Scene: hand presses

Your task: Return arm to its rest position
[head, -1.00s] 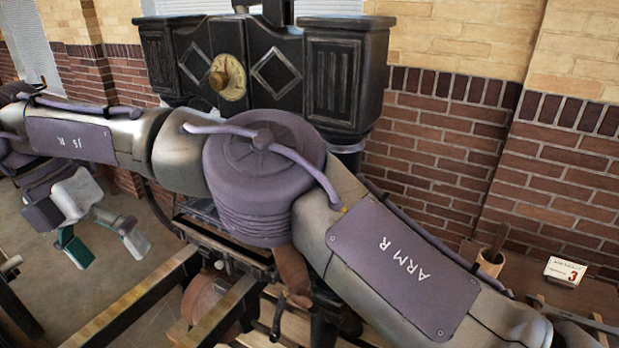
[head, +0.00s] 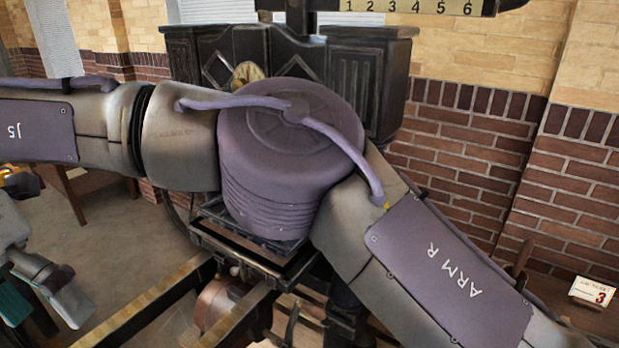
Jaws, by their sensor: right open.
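My right arm, marked ARM R (head: 440,265), reaches from the lower right up to a large purple joint, then runs left across the picture. My right gripper (head: 42,308) is at the lower left edge, partly cut off by the frame. Its grey and teal fingers are spread apart, with nothing seen between them. It hangs over the floor, left of the press and clear of it. My left gripper is not in view.
A black hand press (head: 365,75) stands behind my arm, which hides much of it. A scale (head: 425,6) numbered to 6 is above it. A brick wall (head: 470,160) is behind. A card marked 3 (head: 593,292) stands at right. Wooden rails (head: 150,305) run below.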

